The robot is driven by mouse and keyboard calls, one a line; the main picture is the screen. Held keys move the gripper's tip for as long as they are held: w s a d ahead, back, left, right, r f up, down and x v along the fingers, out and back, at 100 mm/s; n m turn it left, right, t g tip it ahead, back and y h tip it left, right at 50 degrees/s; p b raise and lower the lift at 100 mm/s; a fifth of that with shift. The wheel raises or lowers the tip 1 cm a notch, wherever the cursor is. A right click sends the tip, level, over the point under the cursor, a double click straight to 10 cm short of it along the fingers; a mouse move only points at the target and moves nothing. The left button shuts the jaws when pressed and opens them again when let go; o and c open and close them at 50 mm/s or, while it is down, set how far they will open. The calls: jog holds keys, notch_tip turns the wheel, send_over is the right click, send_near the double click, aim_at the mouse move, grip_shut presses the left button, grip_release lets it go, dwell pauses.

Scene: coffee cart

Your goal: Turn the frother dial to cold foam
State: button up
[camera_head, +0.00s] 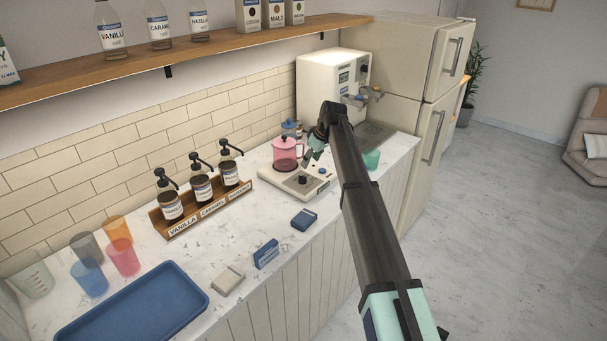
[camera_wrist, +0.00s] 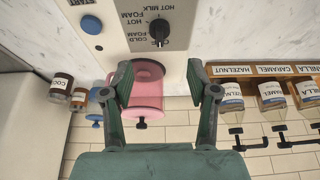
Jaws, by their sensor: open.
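The frother is a cream base (camera_head: 275,182) on the counter with a pink lidded pitcher (camera_head: 286,152) standing on it. Its black dial (camera_head: 302,180) is on the front part of the base. Nothing is held.
A wooden rack (camera_head: 210,210) holds several syrup pump bottles left of the frother. A coffee machine (camera_head: 325,85) stands behind. A dark blue box (camera_head: 304,219) and another blue box (camera_head: 266,254) lie in front. A blue tray (camera_head: 130,308) and several cups are at the left.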

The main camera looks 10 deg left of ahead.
aim_at(303, 177)
jog(key=p+x, duration=0.2)
jog(key=x, duration=0.8)
jog(key=shift+p, duration=0.4)
grip_shut()
